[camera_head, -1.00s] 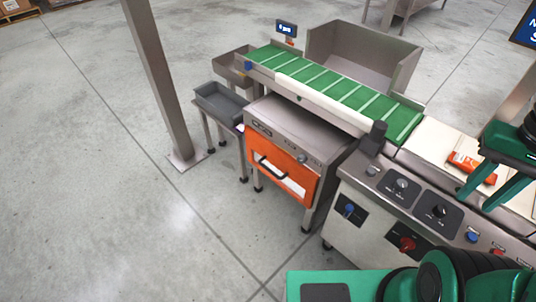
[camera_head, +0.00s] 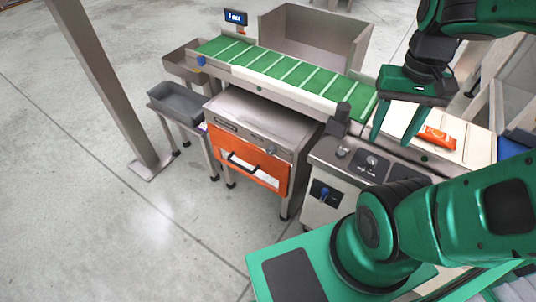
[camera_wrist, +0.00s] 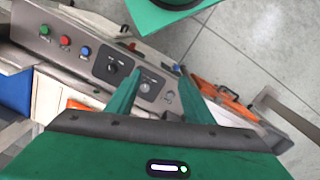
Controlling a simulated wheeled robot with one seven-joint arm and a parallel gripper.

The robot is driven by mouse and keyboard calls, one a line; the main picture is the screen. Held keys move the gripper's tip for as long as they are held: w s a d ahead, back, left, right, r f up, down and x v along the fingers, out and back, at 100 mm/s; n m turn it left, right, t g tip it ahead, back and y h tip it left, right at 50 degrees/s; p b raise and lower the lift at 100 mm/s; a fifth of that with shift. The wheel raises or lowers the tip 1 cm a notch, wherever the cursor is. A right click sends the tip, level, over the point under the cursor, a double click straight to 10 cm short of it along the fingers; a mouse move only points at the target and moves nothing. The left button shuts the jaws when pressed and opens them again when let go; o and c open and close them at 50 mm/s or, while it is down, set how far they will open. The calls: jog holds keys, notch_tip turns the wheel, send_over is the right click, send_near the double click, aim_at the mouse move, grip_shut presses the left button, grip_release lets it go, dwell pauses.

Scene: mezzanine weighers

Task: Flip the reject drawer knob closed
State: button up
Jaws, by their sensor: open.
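The reject drawer (camera_head: 245,160) is an orange front with a black handle, set in a grey cabinet under the green conveyor. A small grey knob (camera_head: 271,149) sits on the cabinet's strip above the drawer's right part; its exact setting is too small to tell. My gripper (camera_head: 392,140) is open and empty, pointing down over the white belt's left end, right of and apart from the knob. In the wrist view the open fingers (camera_wrist: 158,73) point towards the control panel, with the orange drawer (camera_wrist: 225,100) to their right, partly hidden by a finger.
A control panel (camera_head: 340,170) with dials stands right of the drawer cabinet, partly hidden by my arm. An orange packet (camera_head: 438,136) lies on the white belt. A grey tray (camera_head: 185,103) and a steel post (camera_head: 105,90) stand left. The floor before the drawer is clear.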

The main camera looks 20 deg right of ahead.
jog(key=w+a+f+g+h, duration=0.25)
jog(key=w+f, duration=0.45)
jog(key=w, duration=0.4)
jog(key=n+t+h, duration=0.8)
jog(key=t+h, duration=0.3)
jog(key=t, duration=0.4)
send_near(269, 152)
jog(key=x, duration=0.8)
jog(key=shift+w+d, duration=0.25)
jog(key=shift+w, duration=0.05)
jog(key=shift+f, duration=0.1)
jog(key=c, duration=1)
